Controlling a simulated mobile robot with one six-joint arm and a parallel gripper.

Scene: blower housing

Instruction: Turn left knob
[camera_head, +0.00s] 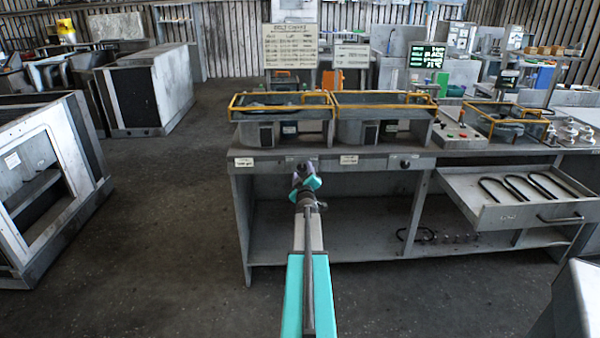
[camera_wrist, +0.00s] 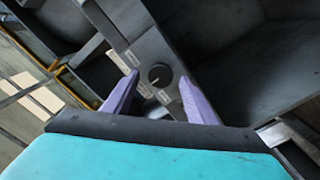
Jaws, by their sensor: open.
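A round dark knob (camera_wrist: 160,75) shows in the wrist view on the grey front panel of a workbench, between and beyond the two purple fingertips of my gripper (camera_wrist: 159,82). The fingers are spread, with nothing between them; I cannot tell the exact gap to the knob. In the head view my gripper (camera_head: 306,172) is in front of the bench's front panel, left of centre, and hides the panel behind it. A second dark knob (camera_head: 404,164) is on the same panel further right, clear of my gripper.
The workbench (camera_head: 470,153) carries two yellow-railed trays (camera_head: 282,108) above the panel. A drawer (camera_head: 515,212) with bent rods stands open at right. A grey cabinet frame (camera_head: 75,135) stands at left. The floor left of the bench is clear.

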